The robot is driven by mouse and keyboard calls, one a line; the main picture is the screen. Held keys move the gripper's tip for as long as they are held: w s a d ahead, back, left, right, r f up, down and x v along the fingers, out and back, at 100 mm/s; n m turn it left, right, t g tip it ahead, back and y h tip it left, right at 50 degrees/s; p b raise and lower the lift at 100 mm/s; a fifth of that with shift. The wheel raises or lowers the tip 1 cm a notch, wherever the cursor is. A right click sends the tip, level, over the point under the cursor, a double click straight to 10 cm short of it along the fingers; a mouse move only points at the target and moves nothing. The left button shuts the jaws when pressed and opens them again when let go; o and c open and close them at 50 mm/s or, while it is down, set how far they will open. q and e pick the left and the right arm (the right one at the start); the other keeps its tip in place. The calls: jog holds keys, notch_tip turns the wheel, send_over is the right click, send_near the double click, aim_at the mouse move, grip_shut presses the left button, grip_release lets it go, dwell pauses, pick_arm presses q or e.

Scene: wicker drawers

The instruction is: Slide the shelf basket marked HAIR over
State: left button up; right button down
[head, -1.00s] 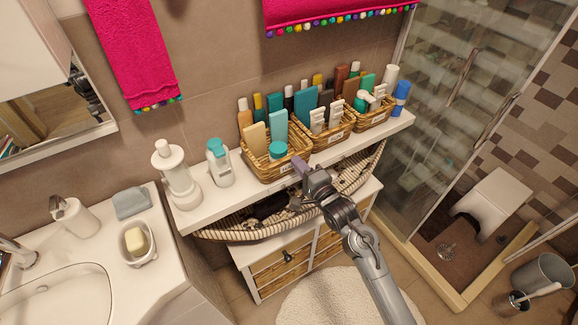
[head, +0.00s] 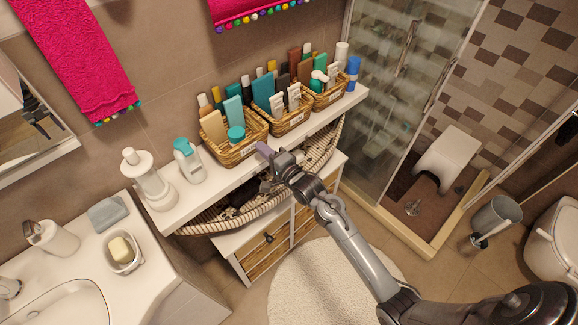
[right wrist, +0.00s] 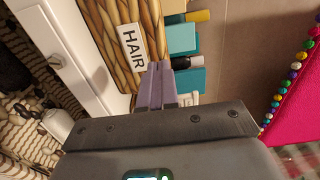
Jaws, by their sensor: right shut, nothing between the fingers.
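The HAIR basket (head: 232,155) is the left one of three wicker baskets on the white shelf. It holds several bottles and a teal-lidded jar (head: 236,134). Its white HAIR label (right wrist: 132,47) reads clearly in the right wrist view, on the woven front (right wrist: 150,18). My right gripper (head: 264,150) is at the front right of this basket, by the shelf's front edge. Its purple fingers (right wrist: 155,88) are shut and empty, close beside the label end of the basket. I cannot tell whether they touch the wicker. My left gripper is not in view.
The middle basket (head: 288,125) and right basket (head: 330,97) stand close by on the right. A teal-capped bottle (head: 190,163) and a white dispenser (head: 150,185) stand left on the shelf (head: 215,180). A striped basket (head: 200,222) is below.

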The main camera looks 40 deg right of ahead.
jog(key=s+a+f+n+g+p, duration=0.15)
jog(key=s+n+g, duration=0.4)
jog(key=s, duration=0.65)
jog(key=s+a+f+n+g+h, duration=0.1)
jog(key=s+a+f+n+g, duration=0.25)
jog(key=s+n, duration=0.65)
jog(key=s+a+f+n+g, duration=0.25)
jog(key=s+g, duration=0.25)
jog(key=s, duration=1)
notch_tip(320, 180, up, 33)
jog(key=n+p, duration=0.1)
jog(key=p, duration=3.1)
jog(key=shift+s+d, duration=0.25)
